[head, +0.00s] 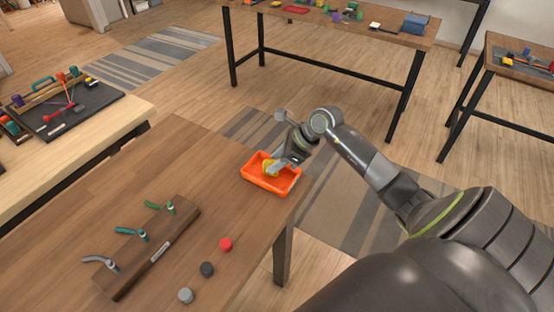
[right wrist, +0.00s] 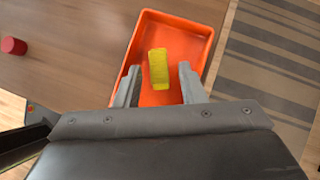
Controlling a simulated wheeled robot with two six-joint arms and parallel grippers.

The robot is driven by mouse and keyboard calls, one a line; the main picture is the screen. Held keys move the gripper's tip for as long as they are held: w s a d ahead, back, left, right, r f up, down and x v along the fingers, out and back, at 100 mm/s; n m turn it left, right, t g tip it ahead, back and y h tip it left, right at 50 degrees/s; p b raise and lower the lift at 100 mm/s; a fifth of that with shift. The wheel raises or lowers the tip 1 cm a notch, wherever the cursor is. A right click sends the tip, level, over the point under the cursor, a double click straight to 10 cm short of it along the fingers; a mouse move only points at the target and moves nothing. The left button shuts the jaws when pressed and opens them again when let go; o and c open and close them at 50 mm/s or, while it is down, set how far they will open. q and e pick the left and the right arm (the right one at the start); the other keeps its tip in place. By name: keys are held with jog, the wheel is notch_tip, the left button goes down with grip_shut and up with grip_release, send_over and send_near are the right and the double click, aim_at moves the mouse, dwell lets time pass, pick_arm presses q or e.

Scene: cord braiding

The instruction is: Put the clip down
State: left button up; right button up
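A yellow block-shaped piece, which looks like the clip (right wrist: 159,68), is at the orange tray (head: 258,181); it also shows in the head view (head: 268,168). In the right wrist view it appears over the tray floor (right wrist: 157,98), between my fingertips and slightly beyond them. My right gripper (right wrist: 159,82) is open, with a visible gap on each side of the yellow piece. In the head view the right gripper (head: 277,164) reaches down into the tray and partly hides the piece. Whether the piece rests on the floor is hard to tell. My left gripper is not in view.
A wooden rack (head: 150,250) with green, teal and grey handled tools lies on the table's left. Red (head: 225,244), black (head: 207,269) and grey (head: 186,295) cylinders stand in front. The tray sits near the table's right edge. Other tables stand farther off.

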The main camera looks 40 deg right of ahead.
jog(key=shift+r, duration=0.15)
jog(key=b+v, duration=0.1)
jog(key=v, duration=1.1)
jog(key=shift+b, duration=0.35)
